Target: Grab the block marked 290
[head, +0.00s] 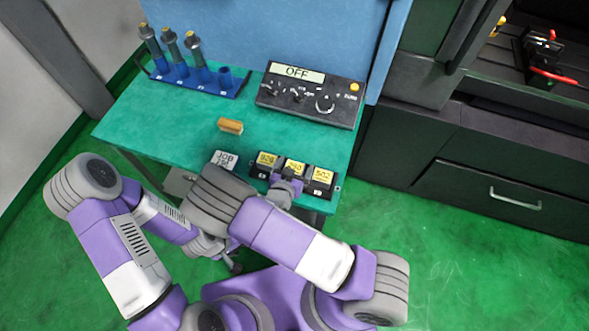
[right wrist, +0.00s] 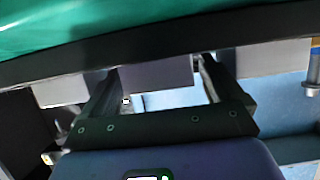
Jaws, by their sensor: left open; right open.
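Three blocks with yellow labels sit in a black rack (head: 337,187) at the table's front right. The middle block (head: 294,167) seems to read 290, though the print is small; the left block (head: 266,159) seems to read 928 and the right block (head: 322,175) 302. My right gripper (head: 286,184) is open at the front of the middle block. In the right wrist view, its fingers stand either side of a dark block face (right wrist: 155,73), with narrow gaps. My left gripper (head: 235,265) is open and empty, low in front of the table, partly hidden by my right arm.
A JOB card (head: 224,160) lies left of the rack, and a tan piece (head: 230,126) lies behind it. A control box (head: 310,94) reading OFF stands at the back right. A blue holder (head: 190,85) with several grey-topped tools stands at the back left. The table's left middle is clear.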

